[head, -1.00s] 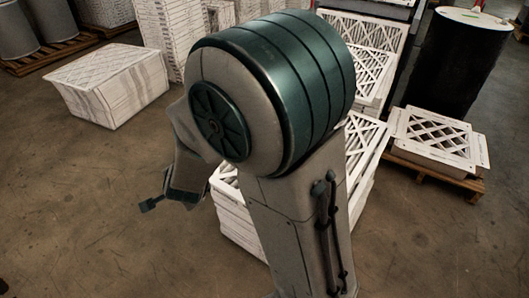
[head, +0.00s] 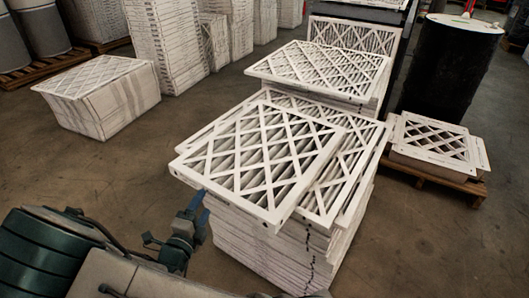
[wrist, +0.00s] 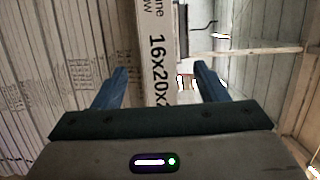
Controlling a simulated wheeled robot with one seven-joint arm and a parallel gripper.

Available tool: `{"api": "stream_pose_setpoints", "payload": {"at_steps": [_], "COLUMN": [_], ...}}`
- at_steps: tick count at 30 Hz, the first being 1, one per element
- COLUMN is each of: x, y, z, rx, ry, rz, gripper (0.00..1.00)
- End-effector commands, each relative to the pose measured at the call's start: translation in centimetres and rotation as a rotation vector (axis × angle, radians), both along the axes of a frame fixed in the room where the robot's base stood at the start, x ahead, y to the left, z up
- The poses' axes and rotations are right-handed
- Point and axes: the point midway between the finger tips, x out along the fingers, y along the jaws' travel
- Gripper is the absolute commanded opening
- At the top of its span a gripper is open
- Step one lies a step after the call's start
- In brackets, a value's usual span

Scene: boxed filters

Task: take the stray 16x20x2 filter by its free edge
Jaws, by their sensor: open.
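The stray filter (head: 262,158), white-framed with a diagonal lattice, lies askew on top of the front stack in the head view. Its near-left edge sticks out past the stack. In the wrist view its white edge (wrist: 157,55), printed "16x20x2", runs upright between my two blue fingers. My gripper (head: 197,199) is at the filter's near-left corner in the head view, and the wrist view shows its fingers (wrist: 160,70) apart, one on each side of the edge. I see no clear contact, and how deep the edge reaches between the fingers is unclear.
Under the stray filter is a tall stack of filters (head: 265,255). Another stack (head: 325,68) stands behind. A black drum (head: 450,65) and a low pallet (head: 432,175) are at right, a boxed stack (head: 105,105) at left.

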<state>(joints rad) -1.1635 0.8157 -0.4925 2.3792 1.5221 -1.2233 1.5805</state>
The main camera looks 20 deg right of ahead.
Motion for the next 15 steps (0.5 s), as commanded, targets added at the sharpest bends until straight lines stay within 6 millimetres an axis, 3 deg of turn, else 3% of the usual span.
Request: {"api": "stream_pose_setpoints", "payload": {"at_steps": [6, 15], "x": [2.8, 4.7], "y": [-2.4, -4.3], "z": [-0.1, -0.2], "rx": [0.001, -0.002], "ry": [0.002, 0.003], "rz": [-0.001, -0.002], "gripper": [0.66, 0.66]}}
